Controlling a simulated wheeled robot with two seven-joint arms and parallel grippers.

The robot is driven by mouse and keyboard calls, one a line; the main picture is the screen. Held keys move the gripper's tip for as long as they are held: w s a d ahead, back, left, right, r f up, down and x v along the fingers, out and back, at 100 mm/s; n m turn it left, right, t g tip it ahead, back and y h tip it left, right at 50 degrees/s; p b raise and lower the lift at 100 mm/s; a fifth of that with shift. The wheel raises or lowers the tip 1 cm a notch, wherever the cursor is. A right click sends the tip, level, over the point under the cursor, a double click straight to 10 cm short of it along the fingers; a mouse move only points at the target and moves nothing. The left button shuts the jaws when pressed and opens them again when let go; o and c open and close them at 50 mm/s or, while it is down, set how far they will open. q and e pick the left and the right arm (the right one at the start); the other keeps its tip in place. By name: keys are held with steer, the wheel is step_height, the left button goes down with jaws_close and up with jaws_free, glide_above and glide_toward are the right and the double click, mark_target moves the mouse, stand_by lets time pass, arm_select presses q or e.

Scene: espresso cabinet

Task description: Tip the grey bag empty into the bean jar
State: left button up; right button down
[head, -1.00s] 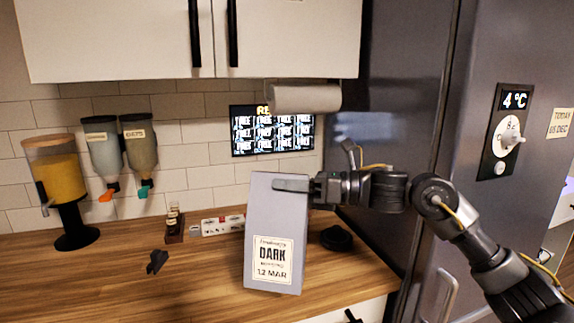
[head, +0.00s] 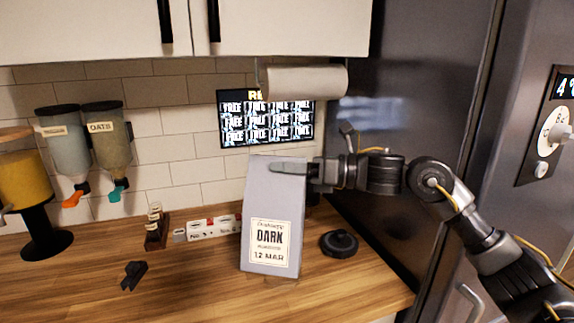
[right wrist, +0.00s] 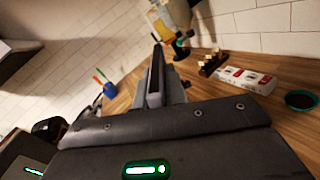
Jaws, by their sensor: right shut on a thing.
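The grey bag (head: 258,205) stands near upright, slightly tilted, in the middle of the head view. Its cream label reads DARK and 12 MAR. My right gripper (head: 292,168) is shut on the bag near its top, coming in from the right. I cannot tell whether the bag's bottom touches the counter. In the right wrist view a dark finger shows against a grey surface. My left gripper is out of view.
A round black lid-like piece (head: 339,243) lies on the wooden counter (head: 190,293), right of the bag. A small black object (head: 133,275) lies to the left. Dispensers (head: 110,140) hang on the wall; a fridge (head: 420,90) bounds the right.

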mark_target(286, 190)
steer(key=shift+s+f+m+p, duration=0.1)
steer(key=shift+f+m+p, duration=0.4)
steer(key=shift+f, duration=0.85)
step_height(286, 190, down, 2)
steer(key=shift+f+m, duration=0.1)
steer(key=shift+m, duration=0.5)
